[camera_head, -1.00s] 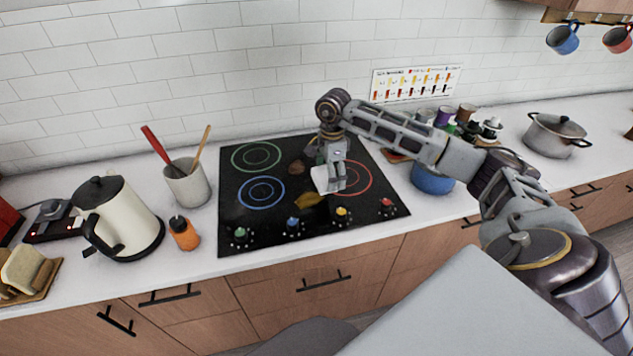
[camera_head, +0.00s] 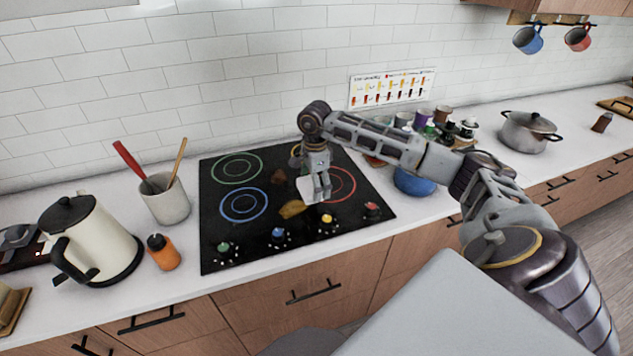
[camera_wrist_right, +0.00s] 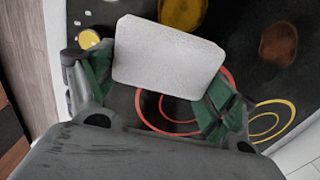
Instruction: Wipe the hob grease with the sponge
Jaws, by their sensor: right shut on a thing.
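The black hob (camera_head: 215,180) has coloured ring zones and a row of knobs along its front. My right gripper (camera_head: 314,192) is over the hob, next to the red ring, shut on a white sponge (camera_wrist_right: 168,58). In the wrist view the sponge sits between the green-padded fingers of the gripper (camera_wrist_right: 155,85). A yellow-brown grease patch (camera_head: 292,209) lies left of the gripper and shows in the wrist view (camera_wrist_right: 183,12). A darker brown grease patch (camera_head: 278,176) lies behind it, also in the wrist view (camera_wrist_right: 278,44). Whether the sponge touches the hob is unclear. My left gripper is out of view.
A cream kettle (camera_head: 90,240), an orange bottle (camera_head: 163,252) and a utensil crock (camera_head: 165,200) stand left of the hob. A blue bowl (camera_head: 414,182), several jars and a lidded pot (camera_head: 528,132) stand to its right. Mugs (camera_head: 527,40) hang above.

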